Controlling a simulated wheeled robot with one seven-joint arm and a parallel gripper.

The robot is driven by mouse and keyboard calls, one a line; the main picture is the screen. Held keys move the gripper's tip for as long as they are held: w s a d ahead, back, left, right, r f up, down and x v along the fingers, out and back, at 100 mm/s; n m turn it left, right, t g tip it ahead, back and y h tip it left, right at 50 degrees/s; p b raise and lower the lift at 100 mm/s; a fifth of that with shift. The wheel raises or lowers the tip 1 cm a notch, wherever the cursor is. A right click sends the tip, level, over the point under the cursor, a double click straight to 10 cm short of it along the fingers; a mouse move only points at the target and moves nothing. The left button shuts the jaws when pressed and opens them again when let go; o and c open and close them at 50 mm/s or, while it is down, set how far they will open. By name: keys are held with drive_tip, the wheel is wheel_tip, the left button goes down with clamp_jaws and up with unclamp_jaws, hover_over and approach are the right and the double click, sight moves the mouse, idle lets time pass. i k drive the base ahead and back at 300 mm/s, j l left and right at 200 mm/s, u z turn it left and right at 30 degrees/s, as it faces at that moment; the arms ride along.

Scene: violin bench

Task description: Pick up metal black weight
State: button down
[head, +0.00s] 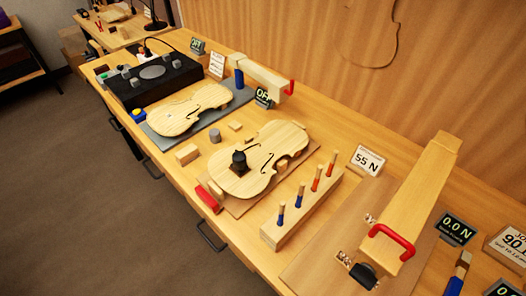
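A small black metal weight (239,158) with a knob-like top stands upright on the pale wooden violin plate (269,145) in the middle of the bench. It sits on a small dark square base near the plate's centre. Nothing covers the weight from above. My gripper is not in view.
A grey cylinder (215,135) and wooden blocks (187,154) lie to the left.

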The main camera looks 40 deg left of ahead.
sight(239, 159)
drive_tip(key=u, duration=1.3)
drive_tip(key=i+j, duration=0.15)
drive_tip(key=i, duration=0.15)
drive_tip(key=i+j+z, duration=0.1)
drive_tip(key=i+j, duration=0.05)
drive_tip(key=i, duration=0.1)
